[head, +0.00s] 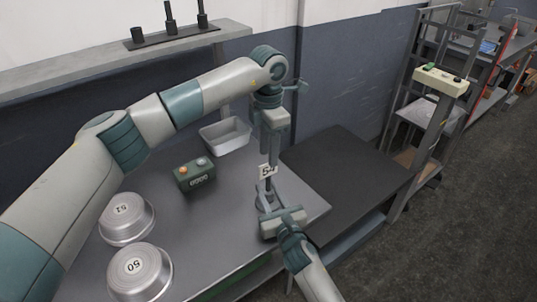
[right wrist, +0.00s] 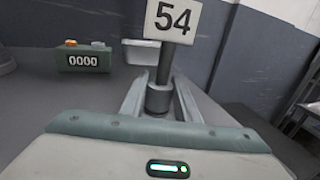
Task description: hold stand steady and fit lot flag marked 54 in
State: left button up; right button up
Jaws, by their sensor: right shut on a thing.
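The lot flag marked 54 (head: 267,171) is a white plate on a dark pole, and it also shows in the right wrist view (right wrist: 172,20). The pole runs down to the top of the stand (right wrist: 158,98), a dark upright cylinder. The pole leans slightly in the wrist view; I cannot tell whether its foot is inside the stand. My right gripper (right wrist: 160,103) has its fingers on both sides of the stand and is shut on it, low above the table. My left gripper (head: 268,152) points down right above the flag plate; its fingertips are too small to read.
Two round metal pans marked 51 (head: 127,217) and 50 (head: 140,272) lie upside down on the grey table (head: 215,225). A green box with a 0000 counter (head: 194,174) and a metal tray (head: 225,134) stand behind. A dark surface (head: 345,170) adjoins at right, clear.

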dwell(0.4)
jog(key=o, duration=1.2)
jog(key=shift+s, duration=0.1)
jog(key=v, duration=1.2)
